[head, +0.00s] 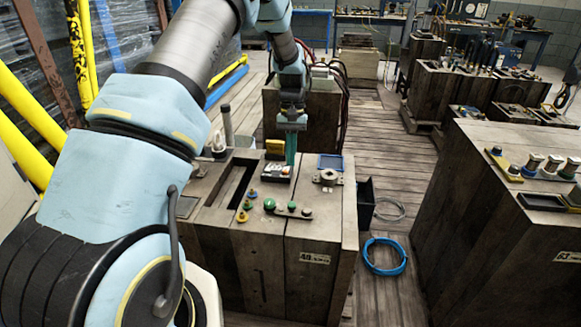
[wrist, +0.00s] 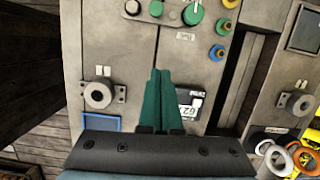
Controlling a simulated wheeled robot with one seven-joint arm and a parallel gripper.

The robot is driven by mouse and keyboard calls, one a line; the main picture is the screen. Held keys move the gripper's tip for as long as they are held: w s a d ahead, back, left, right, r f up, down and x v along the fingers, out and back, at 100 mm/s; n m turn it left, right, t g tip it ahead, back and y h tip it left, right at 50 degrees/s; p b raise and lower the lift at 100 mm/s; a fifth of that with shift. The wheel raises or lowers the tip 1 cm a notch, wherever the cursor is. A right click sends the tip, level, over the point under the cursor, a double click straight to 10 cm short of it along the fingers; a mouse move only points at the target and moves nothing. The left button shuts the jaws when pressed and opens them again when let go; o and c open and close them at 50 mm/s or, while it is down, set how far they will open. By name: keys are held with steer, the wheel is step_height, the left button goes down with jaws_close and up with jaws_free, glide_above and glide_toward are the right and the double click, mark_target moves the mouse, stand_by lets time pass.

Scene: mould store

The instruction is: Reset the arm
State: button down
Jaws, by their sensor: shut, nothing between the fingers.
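My arm reaches out from the left over a wooden mould block (head: 262,235) in the head view. My gripper (head: 291,163) points down above the top of this block, close to a small black-and-white item (head: 277,172). In the wrist view my gripper (wrist: 158,72) shows its two green fingers together, with nothing between them. The black-and-white item (wrist: 188,103) lies beside the fingers there, partly hidden behind them. I cannot tell the exact height of the fingertips above the block.
The block top carries green knobs (head: 269,204), a metal fitting (head: 327,177) and a blue-rimmed square (head: 330,162). A blue hose coil (head: 385,256) lies on the plank floor at its right. Another block (head: 500,220) stands further right. Yellow pipes (head: 30,115) stand at the left.

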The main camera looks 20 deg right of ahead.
steer(key=shift+r, duration=0.1)
steer(key=s+a+r+n+t+p, duration=0.1)
steer(key=a+r+p, duration=0.1)
steer(key=a+r, duration=0.6)
steer(key=s+a+r+t+p, duration=0.1)
steer(key=s+a+r, duration=0.1)
steer(key=s+a, duration=0.3)
steer(key=s+a+r+n+t+p, duration=0.1)
steer(key=s+a+r, duration=0.2)
steer(key=s+a, duration=0.2)
steer(key=s+a+r+n+t+h+p, duration=0.1)
steer(key=s+a+r, duration=0.2)
steer(key=a, duration=0.6)
steer(key=shift+s+r, duration=0.2)
steer(key=shift+s, duration=1.05)
